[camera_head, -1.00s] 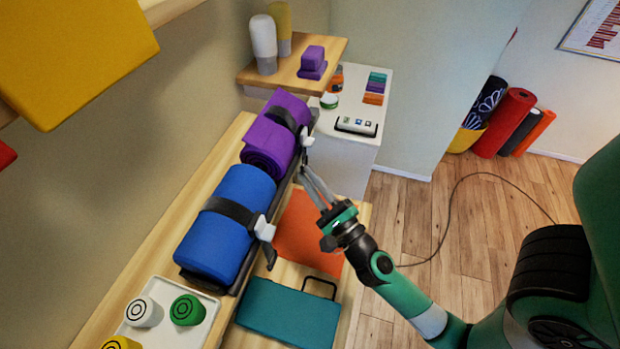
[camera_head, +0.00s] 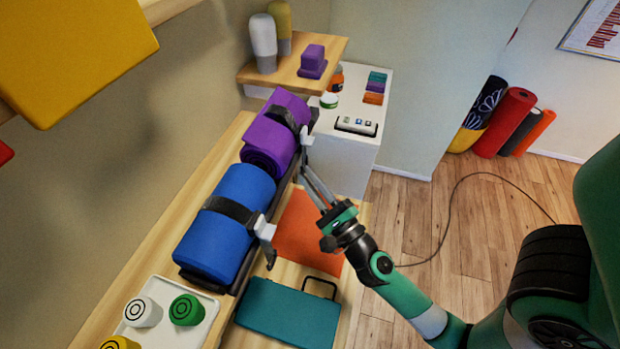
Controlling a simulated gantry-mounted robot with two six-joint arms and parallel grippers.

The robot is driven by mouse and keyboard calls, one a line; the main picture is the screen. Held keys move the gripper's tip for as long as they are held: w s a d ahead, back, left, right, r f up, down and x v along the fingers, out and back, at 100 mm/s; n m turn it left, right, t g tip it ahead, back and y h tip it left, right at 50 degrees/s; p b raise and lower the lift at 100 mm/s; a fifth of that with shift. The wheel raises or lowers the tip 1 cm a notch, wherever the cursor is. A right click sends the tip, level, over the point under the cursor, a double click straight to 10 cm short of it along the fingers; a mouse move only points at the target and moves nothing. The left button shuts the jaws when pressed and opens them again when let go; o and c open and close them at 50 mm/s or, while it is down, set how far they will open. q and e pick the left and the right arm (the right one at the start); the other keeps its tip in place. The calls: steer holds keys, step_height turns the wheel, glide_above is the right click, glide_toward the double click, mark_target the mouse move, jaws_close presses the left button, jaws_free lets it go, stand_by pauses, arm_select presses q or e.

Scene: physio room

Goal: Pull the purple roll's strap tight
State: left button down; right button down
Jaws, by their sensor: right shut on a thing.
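The purple roll (camera_head: 265,142) lies on a dark rack on the wooden shelf, behind the blue roll (camera_head: 227,243). A black strap (camera_head: 284,117) runs over the purple roll to a light buckle (camera_head: 305,135) on its right side. My right gripper (camera_head: 302,168) reaches in from the right and is shut just below that buckle. It is shut on the strap's end, which is mostly hidden between the fingers. The blue roll has its own black strap with a white buckle (camera_head: 264,229) and a hanging dark end. My left gripper is not in view.
An orange sheet (camera_head: 308,232) and a teal case (camera_head: 288,310) lie below the rolls. A white cabinet (camera_head: 350,152) stands behind.

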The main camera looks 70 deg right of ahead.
step_height(320, 180, down, 6)
steer(key=b, duration=0.4)
steer(key=shift+f+b, duration=0.15)
steer(key=shift+b, duration=0.25)
steer(key=c, duration=0.9)
jaws_free()
steer(key=shift+s, duration=0.1)
